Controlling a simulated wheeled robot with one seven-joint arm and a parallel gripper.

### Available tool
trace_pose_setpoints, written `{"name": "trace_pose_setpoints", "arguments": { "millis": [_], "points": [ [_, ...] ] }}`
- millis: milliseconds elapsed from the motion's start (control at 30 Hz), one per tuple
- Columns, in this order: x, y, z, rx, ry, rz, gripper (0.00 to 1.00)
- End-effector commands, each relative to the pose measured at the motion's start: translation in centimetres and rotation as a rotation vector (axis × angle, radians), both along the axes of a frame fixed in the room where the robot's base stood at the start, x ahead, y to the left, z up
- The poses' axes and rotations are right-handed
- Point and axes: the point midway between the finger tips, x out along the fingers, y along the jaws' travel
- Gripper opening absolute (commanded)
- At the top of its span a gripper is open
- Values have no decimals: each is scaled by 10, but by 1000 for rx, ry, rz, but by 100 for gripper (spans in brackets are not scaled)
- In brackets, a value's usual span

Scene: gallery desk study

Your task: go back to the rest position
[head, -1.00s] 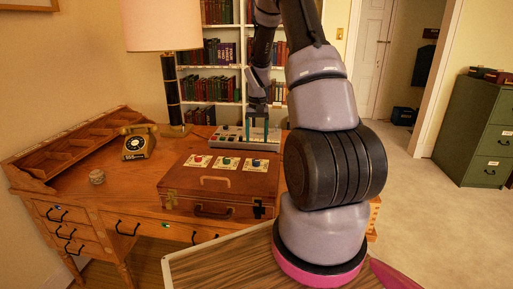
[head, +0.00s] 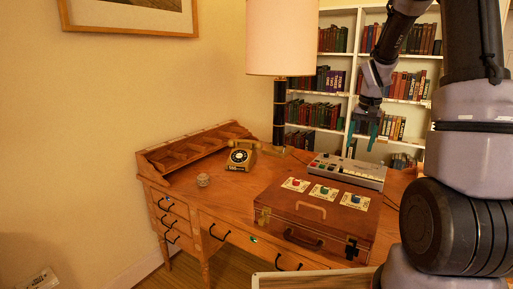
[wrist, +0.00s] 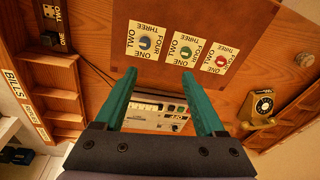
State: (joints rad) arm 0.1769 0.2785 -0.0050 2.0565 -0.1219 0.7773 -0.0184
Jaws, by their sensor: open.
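My gripper (head: 362,140) is open and empty, its two teal fingers pointing down in the air above the back of the desk. In the wrist view, the open fingers (wrist: 159,76) spread apart with nothing between them. A grey control panel (head: 345,172) lies on the desk below the gripper, and it shows beyond and between the fingers in the wrist view (wrist: 150,105). The gripper appears clear of it.
A brown case (head: 308,215) with three knob cards stands at the desk front. A rotary telephone (head: 240,156), a small round jar (head: 203,180) and a tall lamp (head: 280,40) stand on the desk (head: 225,205). A bookcase (head: 345,18) stands behind.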

Motion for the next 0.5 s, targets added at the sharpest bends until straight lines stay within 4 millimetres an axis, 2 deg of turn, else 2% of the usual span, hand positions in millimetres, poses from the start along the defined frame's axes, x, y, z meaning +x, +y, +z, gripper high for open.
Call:
{"name": "trace_pose_setpoints", "arguments": {
  "millis": [33,200,400,500],
  "points": [
    [-11,10,27,2,-40,3,72],
    [-54,40,90,18,-140,12,72],
    [-116,71,146,48,-259,27,72],
    [-149,85,166,68,-318,35,72]
  ]
}}
